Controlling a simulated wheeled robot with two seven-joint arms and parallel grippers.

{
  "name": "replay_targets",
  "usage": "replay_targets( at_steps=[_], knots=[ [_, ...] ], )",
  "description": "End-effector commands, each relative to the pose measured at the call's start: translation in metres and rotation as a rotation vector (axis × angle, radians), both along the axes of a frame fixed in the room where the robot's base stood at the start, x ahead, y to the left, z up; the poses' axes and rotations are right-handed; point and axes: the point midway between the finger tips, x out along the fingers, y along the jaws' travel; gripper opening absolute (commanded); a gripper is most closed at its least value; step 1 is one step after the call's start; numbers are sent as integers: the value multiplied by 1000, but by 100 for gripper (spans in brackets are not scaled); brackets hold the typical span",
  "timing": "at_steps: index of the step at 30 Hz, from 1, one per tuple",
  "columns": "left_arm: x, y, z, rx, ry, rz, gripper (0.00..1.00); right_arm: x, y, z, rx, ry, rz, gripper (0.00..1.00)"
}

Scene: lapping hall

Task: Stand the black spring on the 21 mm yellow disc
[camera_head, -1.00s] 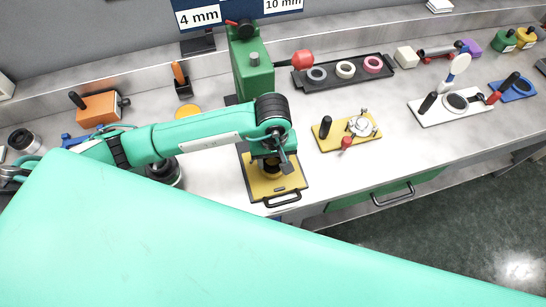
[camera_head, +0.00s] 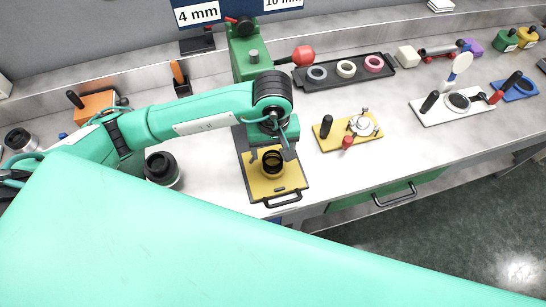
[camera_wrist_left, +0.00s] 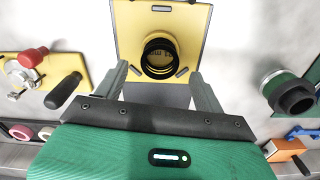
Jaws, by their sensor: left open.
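The black spring (camera_head: 271,161) stands upright on a yellow plate (camera_head: 290,183) with a dark rim and a front handle. It also shows in the left wrist view (camera_wrist_left: 160,55), with a yellow surface and part of some lettering visible through its ring. I cannot tell whether that surface is the 21 mm yellow disc or the plate itself. My right gripper is not in view.
A green press (camera_head: 250,55) with a red knob stands behind. A yellow fixture (camera_head: 340,140) with a black handle is to the right. A black-topped pot (camera_head: 162,168) stands to the left. A black tray (camera_head: 380,77) holds several rings. Bare bench lies between them.

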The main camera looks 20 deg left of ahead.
Motion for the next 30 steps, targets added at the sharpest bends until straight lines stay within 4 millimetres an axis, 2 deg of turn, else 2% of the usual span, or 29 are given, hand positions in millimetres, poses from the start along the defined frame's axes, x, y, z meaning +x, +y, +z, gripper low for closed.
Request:
replay_targets(
  at_steps=[6, 12, 18, 30],
  knots=[
    [1, 0, 39, -1, -5, -1, 70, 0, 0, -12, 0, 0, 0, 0],
    [1, 0, 61, -1, -2, 1, 70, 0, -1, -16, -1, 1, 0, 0],
    [0, 0, 68, 0, 1, 0, 70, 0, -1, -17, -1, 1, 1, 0],
    [0, 0, 68, 0, 1, 1, 70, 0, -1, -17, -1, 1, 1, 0]
  ],
)
